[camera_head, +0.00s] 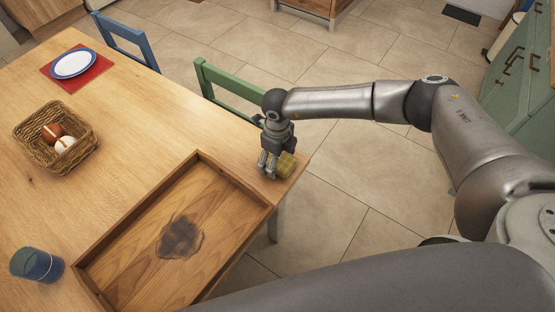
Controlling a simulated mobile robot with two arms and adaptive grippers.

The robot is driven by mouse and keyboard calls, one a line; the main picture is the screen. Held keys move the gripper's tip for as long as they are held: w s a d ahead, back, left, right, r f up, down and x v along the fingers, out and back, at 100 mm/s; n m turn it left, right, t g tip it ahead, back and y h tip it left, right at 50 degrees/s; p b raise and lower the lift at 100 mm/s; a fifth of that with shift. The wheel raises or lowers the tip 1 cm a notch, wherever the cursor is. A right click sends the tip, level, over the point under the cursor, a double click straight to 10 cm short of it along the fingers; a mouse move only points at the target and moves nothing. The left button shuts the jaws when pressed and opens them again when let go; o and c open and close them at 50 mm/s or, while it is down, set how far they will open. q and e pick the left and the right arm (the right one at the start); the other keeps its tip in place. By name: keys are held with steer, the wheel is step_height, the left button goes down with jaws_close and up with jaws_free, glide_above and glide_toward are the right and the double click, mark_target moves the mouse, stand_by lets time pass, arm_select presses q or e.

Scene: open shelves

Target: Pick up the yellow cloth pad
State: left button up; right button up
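The yellow cloth pad (287,165) is at the right corner of the wooden table, just beyond the tray's corner. My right gripper (268,165) points down at that corner, with its fingers right beside the pad's left side. The fingers and pad overlap closely in this view. I cannot tell whether the fingers are closed on the pad or only next to it, nor whether the pad rests on the table. My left gripper is not in view.
A wooden tray (237,197) with a dark stain (180,238) fills the table's near right part. A blue cup (37,265), a wicker basket (83,143) and a plate (73,64) on a red mat stand left. Green (230,85) and blue (125,40) chairs line the far edge.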

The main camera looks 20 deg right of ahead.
steer(key=c, duration=0.8)
steer(key=shift+c, duration=0.2)
steer(key=shift+r, duration=0.1)
steer(key=shift+r+b, duration=0.35)
steer(key=shift+r, duration=0.15)
steer(key=s+a+r+b, duration=0.1)
steer(key=a+r, duration=0.2)
steer(key=a, duration=0.1)
steer(key=s+a+r+b, duration=0.2)
steer(key=a+r, duration=0.2)
steer(key=s+a+r+b, duration=0.1)
steer(key=a+r, duration=0.3)
steer(key=shift+s+a+r+b, duration=0.1)
steer(key=shift+s+b, duration=0.15)
steer(key=shift+b, duration=0.05)
steer(key=shift+s+a+r, duration=0.25)
steer(key=shift+a+r, duration=0.1)
steer(key=shift+a, duration=0.1)
